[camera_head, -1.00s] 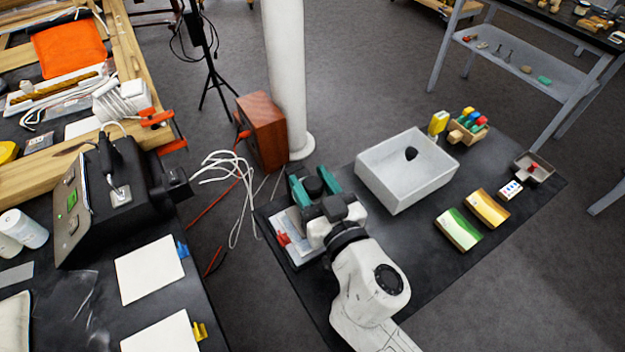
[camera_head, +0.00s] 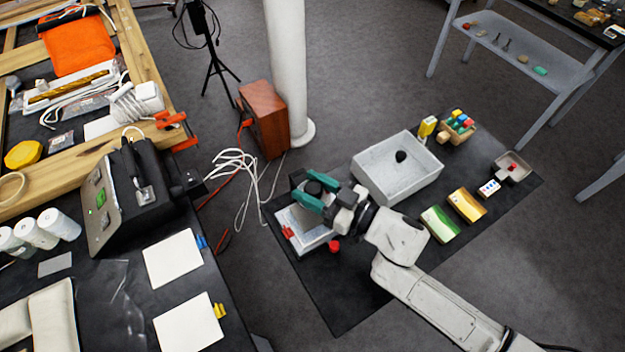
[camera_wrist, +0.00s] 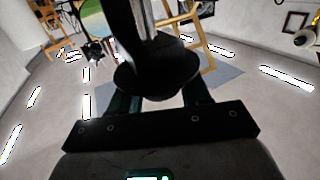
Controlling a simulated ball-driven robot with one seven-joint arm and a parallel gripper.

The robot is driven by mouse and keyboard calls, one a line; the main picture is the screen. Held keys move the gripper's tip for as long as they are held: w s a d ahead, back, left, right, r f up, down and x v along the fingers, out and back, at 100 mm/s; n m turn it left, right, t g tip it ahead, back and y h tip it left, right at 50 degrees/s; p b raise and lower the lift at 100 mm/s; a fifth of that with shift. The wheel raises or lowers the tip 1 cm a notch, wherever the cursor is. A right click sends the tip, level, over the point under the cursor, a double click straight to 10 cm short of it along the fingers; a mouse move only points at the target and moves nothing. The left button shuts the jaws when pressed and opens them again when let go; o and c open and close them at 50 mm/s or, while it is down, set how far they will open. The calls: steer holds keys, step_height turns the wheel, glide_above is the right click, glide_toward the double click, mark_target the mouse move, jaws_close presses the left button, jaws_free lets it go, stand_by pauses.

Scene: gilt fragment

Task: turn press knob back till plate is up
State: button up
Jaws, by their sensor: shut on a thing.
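The press (camera_head: 300,232) has a pale frame and stands at the left end of the dark mat. Its black knob (camera_head: 314,187) shows between the teal fingers of my gripper (camera_head: 311,193). In the wrist view the dark round knob (camera_wrist: 155,78) fills the middle, with the teal fingers (camera_wrist: 158,104) on either side. My gripper is shut on the knob. My gripper and wrist cover part of the press. I cannot tell how high its plate stands.
A grey bin (camera_head: 397,176) with a black lump in it stands right of the press. A red round piece (camera_head: 334,246) sits close to the press. White cables (camera_head: 240,180) lie on the floor left of the mat.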

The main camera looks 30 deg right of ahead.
steer(key=shift+f+n+g+y+b, duration=0.15)
steer(key=shift+n+g+y+b, duration=0.15)
steer(key=shift+n+g+y, duration=1.95)
steer(key=shift+n+g+y+b, duration=1.15)
steer(key=shift+n+g+y, duration=0.1)
steer(key=shift+g+y, duration=0.3)
steer(key=shift+g, duration=0.3)
steer(key=o, duration=1)
steer(key=shift+b+v, duration=1.65)
steer(key=shift+v, duration=3.7)
steer(key=shift+s+f, duration=0.1)
steer(key=shift+f, duration=0.05)
